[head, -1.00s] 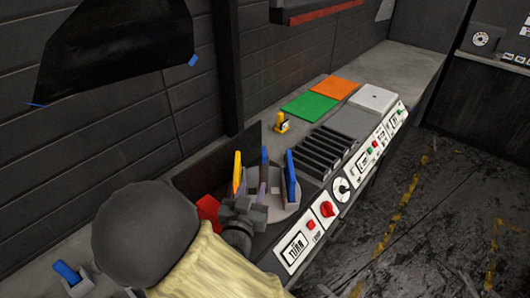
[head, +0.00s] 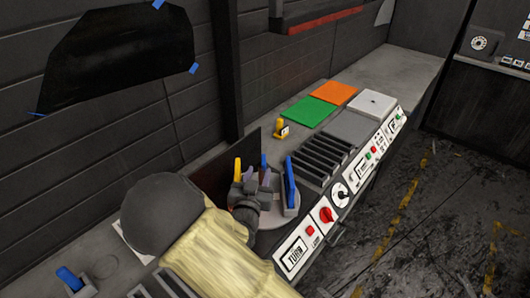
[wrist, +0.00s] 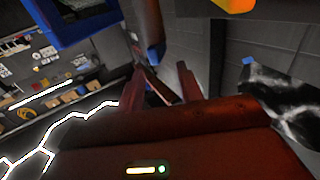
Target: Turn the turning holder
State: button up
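The turning holder (head: 290,212) is a round grey disc on the bench in the head view. A blue upright piece (head: 290,183) stands at its right side, a yellow one (head: 238,168) at its left, and a blue tip (head: 263,160) shows behind my gripper. My gripper (head: 257,177) is over the disc, between the yellow and right blue pieces, and hides much of it. In the wrist view my two reddish fingers (wrist: 160,80) stand apart. A dark strip shows between them; I cannot tell whether they touch anything. Large blue and yellow-orange parts show at the top edge.
A control panel with a TURN label (head: 294,259) and a red knob (head: 326,214) runs along the bench front. Dark slots (head: 322,153), a small yellow object (head: 281,129), and green (head: 311,112) and orange (head: 334,92) squares lie beyond. A dark wall stands behind.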

aim_at(264, 155)
jog(key=w, duration=0.2)
jog(key=w+d+p, duration=0.1)
jog(key=w, duration=0.2)
jog(key=w+p, duration=0.1)
jog(key=w, duration=0.2)
jog(key=shift+w+d, duration=0.2)
jog(key=shift+d, duration=0.05)
jog(key=shift+w+d, duration=0.15)
jog(key=shift+w, duration=0.25)
jog(key=shift+s, duration=0.2)
jog(key=shift+a, duration=0.2)
jog(key=shift+c, duration=0.7)
grip_shut()
jog(key=shift+d, duration=0.1)
